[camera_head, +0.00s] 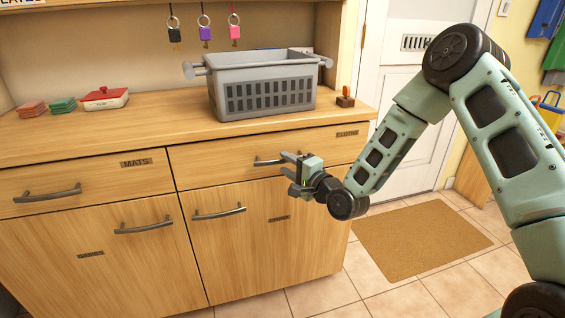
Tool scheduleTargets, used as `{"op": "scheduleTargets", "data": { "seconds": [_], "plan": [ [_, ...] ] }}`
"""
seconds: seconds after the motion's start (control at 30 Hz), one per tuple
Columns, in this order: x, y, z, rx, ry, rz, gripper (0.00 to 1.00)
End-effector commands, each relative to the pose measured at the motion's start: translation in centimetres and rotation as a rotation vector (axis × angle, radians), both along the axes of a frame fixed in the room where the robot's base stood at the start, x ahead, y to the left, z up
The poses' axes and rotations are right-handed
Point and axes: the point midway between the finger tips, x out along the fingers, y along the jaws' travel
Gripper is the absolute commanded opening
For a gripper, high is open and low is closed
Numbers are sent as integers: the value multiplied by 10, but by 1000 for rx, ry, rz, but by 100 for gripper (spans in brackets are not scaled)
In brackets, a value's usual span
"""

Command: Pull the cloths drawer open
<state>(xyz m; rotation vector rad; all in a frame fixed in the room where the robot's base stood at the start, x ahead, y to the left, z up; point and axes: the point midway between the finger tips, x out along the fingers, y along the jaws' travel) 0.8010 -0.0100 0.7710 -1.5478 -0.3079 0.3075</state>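The cloths drawer (222,165) is the upper right drawer of the wooden cabinet, and its front looks flush and shut. A small dark label (347,133), too small to read surely, sits at its upper right. Its grey bar handle (268,161) runs across the middle of the front. My gripper (290,172) is at the right part of this handle and hides its right end. Its fingers look spread apart, one higher and one lower. I cannot tell whether they touch the handle or stand in front of it.
The mats drawer (90,182) is to the left, shut, with cupboard doors below. A grey basket (265,95) stands on the counter (160,118), beside a small stamp-like object (345,97). A brown doormat (422,238) lies on the tiled floor at right.

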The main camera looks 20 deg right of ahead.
Motion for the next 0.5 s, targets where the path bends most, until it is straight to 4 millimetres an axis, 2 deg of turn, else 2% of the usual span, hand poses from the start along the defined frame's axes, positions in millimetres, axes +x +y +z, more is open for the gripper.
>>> {"op": "scheduleTargets", "data": {
  "seconds": [0.2,0.5],
  "plan": [
    [21,9,0,-1,0,1,36],
    [25,10,0,0,1,1,36]
  ]
}}
